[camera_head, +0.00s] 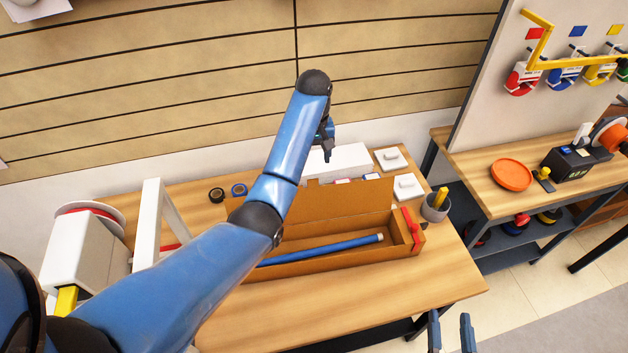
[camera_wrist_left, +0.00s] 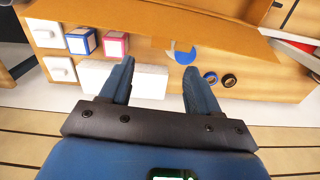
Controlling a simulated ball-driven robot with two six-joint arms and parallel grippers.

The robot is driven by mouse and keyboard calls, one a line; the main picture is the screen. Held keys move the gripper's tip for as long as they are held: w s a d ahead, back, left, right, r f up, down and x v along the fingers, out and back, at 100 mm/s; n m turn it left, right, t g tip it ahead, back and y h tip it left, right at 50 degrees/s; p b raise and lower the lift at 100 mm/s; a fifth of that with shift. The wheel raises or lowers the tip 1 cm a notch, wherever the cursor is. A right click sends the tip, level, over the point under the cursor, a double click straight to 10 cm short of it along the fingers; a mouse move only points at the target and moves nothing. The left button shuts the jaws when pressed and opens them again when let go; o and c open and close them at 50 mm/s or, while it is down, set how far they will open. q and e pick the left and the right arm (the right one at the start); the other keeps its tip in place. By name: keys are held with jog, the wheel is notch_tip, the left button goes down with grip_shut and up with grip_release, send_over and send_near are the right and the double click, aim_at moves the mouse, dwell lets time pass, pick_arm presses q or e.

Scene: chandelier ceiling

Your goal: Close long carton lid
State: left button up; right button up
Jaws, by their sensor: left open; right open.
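A long brown carton (camera_head: 400,243) lies open on the wooden table. Its lid (camera_head: 335,205) stands up along the far side, and a blue tube (camera_head: 330,247) lies inside. My left arm hides the carton's left part. My left gripper (camera_head: 327,157) is beyond the lid, pointing down, open and apparently empty. In the left wrist view the lid (camera_wrist_left: 130,42) spans the top, past the open left fingertips (camera_wrist_left: 155,72). My right gripper (camera_head: 451,330) is open and empty at the bottom, in front of the table and right of the carton.
Behind the carton are a white box (camera_head: 342,160), small white-topped boxes (camera_head: 391,159) and tape rolls (camera_head: 217,195). A grey cup (camera_head: 435,208) stands right of it. A white machine (camera_head: 85,250) stands left. The table's front right is bare.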

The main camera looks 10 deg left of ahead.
aim_at(313, 180)
pick_arm(q)
jog(key=shift+a+f+b, duration=0.15)
jog(key=shift+f+b, duration=0.3)
jog(key=shift+f, duration=0.45)
notch_tip(313, 180, down, 6)
jog(key=shift+r+p, duration=0.15)
jog(key=shift+p, duration=0.75)
jog(key=shift+f, duration=0.9)
pick_arm(e)
jog(key=shift+a+r, duration=0.1)
jog(key=shift+r, duration=0.05)
pick_arm(q)
jog(key=shift+c, duration=0.4)
grip_shut()
